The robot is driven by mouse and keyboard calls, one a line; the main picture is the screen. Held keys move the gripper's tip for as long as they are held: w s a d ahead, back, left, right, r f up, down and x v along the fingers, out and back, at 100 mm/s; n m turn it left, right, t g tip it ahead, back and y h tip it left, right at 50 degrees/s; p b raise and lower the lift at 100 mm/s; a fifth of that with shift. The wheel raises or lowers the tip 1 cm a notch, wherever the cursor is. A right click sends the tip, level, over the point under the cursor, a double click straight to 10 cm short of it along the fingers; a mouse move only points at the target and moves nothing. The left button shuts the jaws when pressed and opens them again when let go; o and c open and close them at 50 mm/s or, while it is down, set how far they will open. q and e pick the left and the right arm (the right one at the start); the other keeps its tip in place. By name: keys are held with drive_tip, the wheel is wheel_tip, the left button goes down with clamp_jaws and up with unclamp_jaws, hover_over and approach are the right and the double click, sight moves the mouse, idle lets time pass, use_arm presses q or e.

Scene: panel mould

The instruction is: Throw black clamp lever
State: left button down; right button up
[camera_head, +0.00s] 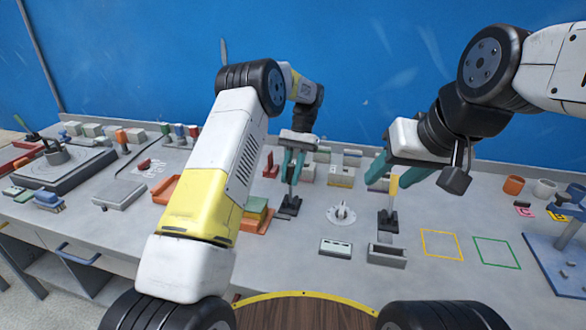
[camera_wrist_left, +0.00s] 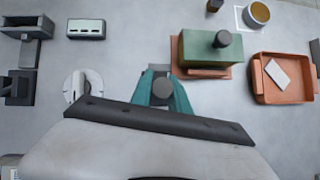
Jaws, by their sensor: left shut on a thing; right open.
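My left gripper (camera_head: 293,178) is shut on the upright black clamp lever. The clamp's dark base (camera_head: 290,208) stands on the bench below the fingers. In the left wrist view the lever's round dark end (camera_wrist_left: 163,90) shows between the teal fingers. My right gripper (camera_head: 397,181) is open. Its teal fingers are apart, near the yellow-handled lever (camera_head: 393,190) of a second clamp, whose black base (camera_head: 388,222) is on the bench. I cannot tell whether the right fingers touch that lever.
A round light disc (camera_head: 341,214) with a central post lies between the clamps. A slotted pale block (camera_head: 336,248) and a grey trough (camera_head: 387,256) are in front. A green block (camera_wrist_left: 203,48) and an orange tray (camera_wrist_left: 285,97) are near the left clamp. Yellow and green outlined squares are empty.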

sight(292, 162)
idle(0.3)
use_arm(q)
drive_tip(key=c, duration=1.3)
unclamp_jaws()
drive_tip(key=shift+o, duration=0.2)
drive_tip(key=shift+r, duration=0.2)
wheel_tip(292, 162, up, 4)
drive_tip(key=shift+f, duration=0.25)
drive_tip(key=s+d+r, duration=0.1)
drive_tip(key=s, duration=1.5)
drive_tip(key=shift+d, duration=0.15)
